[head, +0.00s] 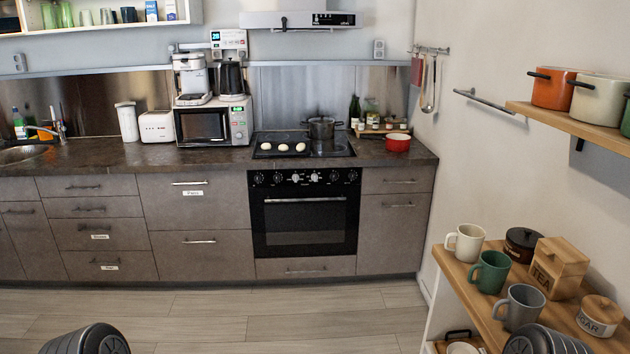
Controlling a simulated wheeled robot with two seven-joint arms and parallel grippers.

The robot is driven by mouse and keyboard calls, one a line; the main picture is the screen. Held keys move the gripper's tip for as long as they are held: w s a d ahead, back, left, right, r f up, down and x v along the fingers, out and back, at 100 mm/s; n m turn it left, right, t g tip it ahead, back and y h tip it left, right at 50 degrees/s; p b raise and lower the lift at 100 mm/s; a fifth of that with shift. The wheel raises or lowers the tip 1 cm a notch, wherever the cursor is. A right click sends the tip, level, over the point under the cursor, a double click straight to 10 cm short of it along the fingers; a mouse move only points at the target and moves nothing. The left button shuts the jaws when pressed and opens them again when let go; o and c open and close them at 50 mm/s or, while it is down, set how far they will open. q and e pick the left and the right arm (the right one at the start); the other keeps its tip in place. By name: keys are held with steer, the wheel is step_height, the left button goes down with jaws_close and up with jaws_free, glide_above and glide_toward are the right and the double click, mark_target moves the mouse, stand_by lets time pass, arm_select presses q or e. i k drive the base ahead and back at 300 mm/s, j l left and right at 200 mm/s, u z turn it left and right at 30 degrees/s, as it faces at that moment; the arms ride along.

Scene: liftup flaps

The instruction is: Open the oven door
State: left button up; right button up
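The oven (305,212) is built into the lower cabinets at the centre of the head view. Its black door (304,230) is closed, with a dark window and a horizontal silver handle (305,199) near the top of the door. A row of knobs sits above the door. Dark, ribbed parts of my own arms show at the bottom left and bottom right edges. Neither gripper's fingers are in the view. Both arms are well apart from the oven.
Wood-look floor (210,315) lies clear in front of the oven. A wooden shelf (470,285) with mugs and canisters stands at the right. The stovetop (275,136) holds a pot (321,128) and several pale, egg-like items. A red pan (398,143) sits on the counter to the right.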

mark_target(304, 220)
steer(key=i, duration=3.05)
steer(key=z, duration=0.35)
